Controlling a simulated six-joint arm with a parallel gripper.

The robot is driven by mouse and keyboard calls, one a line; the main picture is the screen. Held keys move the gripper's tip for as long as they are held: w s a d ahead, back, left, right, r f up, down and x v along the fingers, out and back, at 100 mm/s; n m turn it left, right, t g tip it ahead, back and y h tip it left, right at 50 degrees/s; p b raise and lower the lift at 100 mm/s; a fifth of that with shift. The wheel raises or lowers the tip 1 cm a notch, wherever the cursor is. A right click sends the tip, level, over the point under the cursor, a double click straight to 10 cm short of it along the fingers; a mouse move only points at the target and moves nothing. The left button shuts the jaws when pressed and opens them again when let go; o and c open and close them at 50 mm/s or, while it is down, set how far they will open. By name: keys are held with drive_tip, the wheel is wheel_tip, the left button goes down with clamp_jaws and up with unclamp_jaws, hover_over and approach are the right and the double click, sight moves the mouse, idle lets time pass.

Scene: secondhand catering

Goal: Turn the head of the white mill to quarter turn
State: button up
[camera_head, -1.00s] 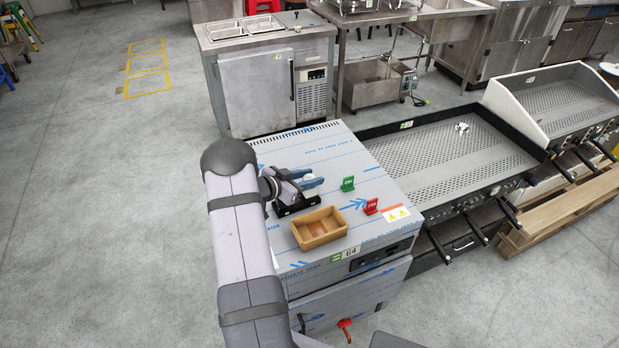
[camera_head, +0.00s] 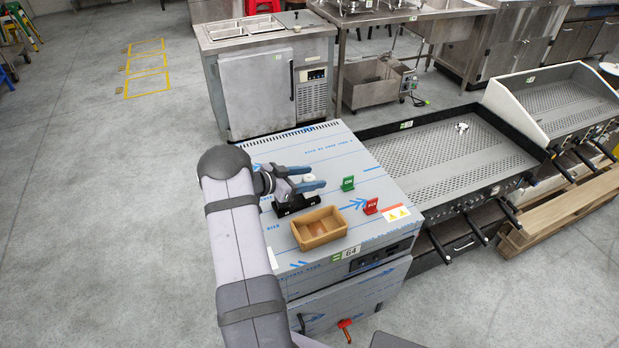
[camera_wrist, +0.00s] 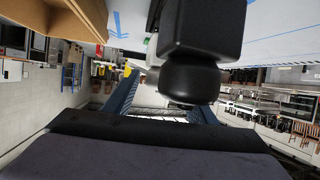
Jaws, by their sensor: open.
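The white mill (camera_head: 308,179) shows as a small pale head at the black stand (camera_head: 290,206) on top of the steel appliance. My gripper (camera_head: 315,177) is open, with its blue-grey fingers on either side of the pale head; contact cannot be told. In the wrist view, my gripper (camera_wrist: 160,95) has a black block with a rounded black knob (camera_wrist: 190,80) close in front, covering much of the space between the fingers. The white mill's body is mostly hidden there and in the head view.
A wooden box (camera_head: 319,228) stands in front of the stand. A green tag (camera_head: 348,183) and a red tag (camera_head: 371,206) stand to the right. The steel top (camera_head: 330,150) is clear behind, and a griddle (camera_head: 450,155) adjoins on the right.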

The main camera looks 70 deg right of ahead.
drive_tip(key=shift+w+a, duration=0.1)
drive_tip(key=b+v, duration=0.2)
drive_tip(key=v, duration=0.5)
drive_tip(key=shift+r, duration=0.1)
idle(0.3)
